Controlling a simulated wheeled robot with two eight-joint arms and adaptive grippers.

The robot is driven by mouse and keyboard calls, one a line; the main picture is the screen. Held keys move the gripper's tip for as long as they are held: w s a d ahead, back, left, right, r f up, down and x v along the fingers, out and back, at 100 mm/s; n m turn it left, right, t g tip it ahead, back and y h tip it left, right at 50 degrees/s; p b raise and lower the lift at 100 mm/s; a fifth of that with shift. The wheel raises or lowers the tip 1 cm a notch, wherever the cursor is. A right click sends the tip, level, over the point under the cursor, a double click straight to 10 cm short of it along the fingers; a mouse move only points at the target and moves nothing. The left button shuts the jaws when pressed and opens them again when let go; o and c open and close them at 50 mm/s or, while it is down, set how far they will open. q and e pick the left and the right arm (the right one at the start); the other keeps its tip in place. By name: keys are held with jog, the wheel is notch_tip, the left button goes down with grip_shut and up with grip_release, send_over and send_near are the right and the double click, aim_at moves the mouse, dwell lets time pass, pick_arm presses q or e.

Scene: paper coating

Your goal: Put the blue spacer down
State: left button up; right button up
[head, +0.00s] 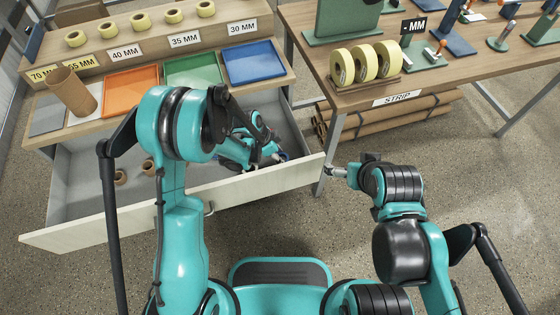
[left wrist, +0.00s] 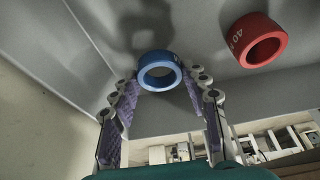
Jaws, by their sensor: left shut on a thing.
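The blue spacer (left wrist: 160,57), a short ring, is between the fingertips of my left gripper (left wrist: 161,82) in the left wrist view. The gripper is shut on it, and the grey drawer floor shows behind it. In the head view my left gripper (head: 272,154) is down inside the open drawer (head: 110,215), toward its right end. My arm hides much of the drawer there, and the spacer is not clearly visible. My right gripper (head: 337,171) is outside the drawer, past its right end; its fingers are too small to read.
A red spacer (left wrist: 240,38) marked 40 lies on the drawer floor beside the blue one. Brown rings (head: 148,166) lie at the drawer's left. Above are orange (head: 130,88), green (head: 193,70) and blue (head: 253,62) trays. A table (head: 430,78) with yellow rolls stands right.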

pick_arm(q)
notch_tip(320, 180, down, 2)
jog(key=shift+f+b, duration=0.25)
jog(key=shift+b, duration=0.15)
jog(key=shift+r, duration=0.15)
jog(key=shift+f, duration=0.2)
jog(key=o, duration=1.1)
jog(key=shift+o, duration=0.2)
jog(key=shift+r, duration=0.1)
